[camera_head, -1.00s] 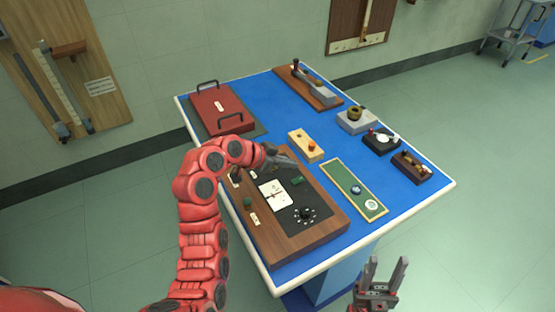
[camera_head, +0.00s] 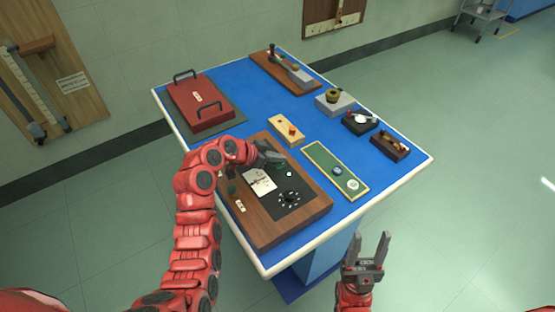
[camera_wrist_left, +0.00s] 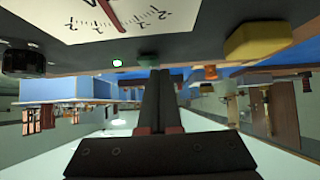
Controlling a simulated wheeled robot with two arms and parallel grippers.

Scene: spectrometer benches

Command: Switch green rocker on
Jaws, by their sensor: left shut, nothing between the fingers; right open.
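The green rocker (camera_head: 280,166) sits on the black panel of the wooden instrument box (camera_head: 302,220), near the meter card (camera_head: 258,181). My left gripper (camera_head: 276,157) is shut and empty, with its tips right at the rocker. In the left wrist view the rocker (camera_wrist_left: 148,59) is just beyond the closed fingertips (camera_wrist_left: 158,72); contact cannot be told. A small lamp (camera_head: 289,174) beside the rocker glows pale green; it also glows in the wrist view (camera_wrist_left: 117,63). My right gripper (camera_head: 367,240) is open and empty, off the table's front right edge.
A black dial (camera_head: 289,198) is on the same panel. A tan block with an orange knob (camera_head: 286,130) and a green board (camera_head: 336,171) stand close by. A red box with handles (camera_head: 200,104) is at the back left. Bare blue tabletop (camera_head: 250,95) lies between.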

